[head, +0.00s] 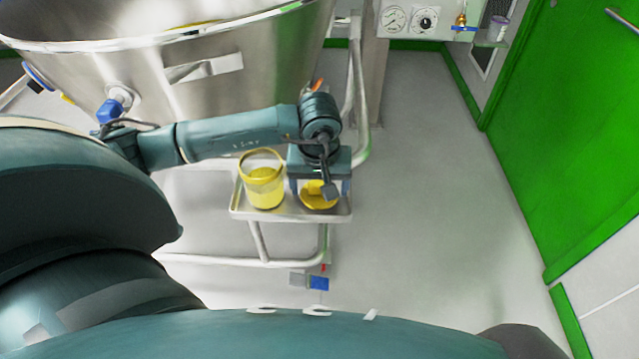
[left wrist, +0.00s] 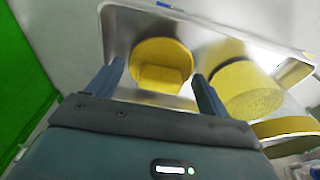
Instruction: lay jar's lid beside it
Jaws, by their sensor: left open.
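The jar (head: 264,188) stands upright on a small metal tray (head: 240,213), clear-walled with yellow contents and a yellow rim, its top open. The yellow lid (head: 318,200) lies on the tray just right of the jar in the head view. In the left wrist view the lid (left wrist: 162,65) shows as a round disc with a raised block, and the jar (left wrist: 245,88) is to its right. My left gripper (left wrist: 160,82) is open, its fingers on either side of the lid and apart from it. In the head view the left gripper (head: 320,185) partly hides the lid. My right gripper is not in view.
A large steel vessel (head: 200,60) stands behind the tray, with a blue-handled valve (head: 110,110) on its side. A white tubular frame (head: 240,262) carries the tray. Grey floor is free on the right, up to a green door (head: 570,130).

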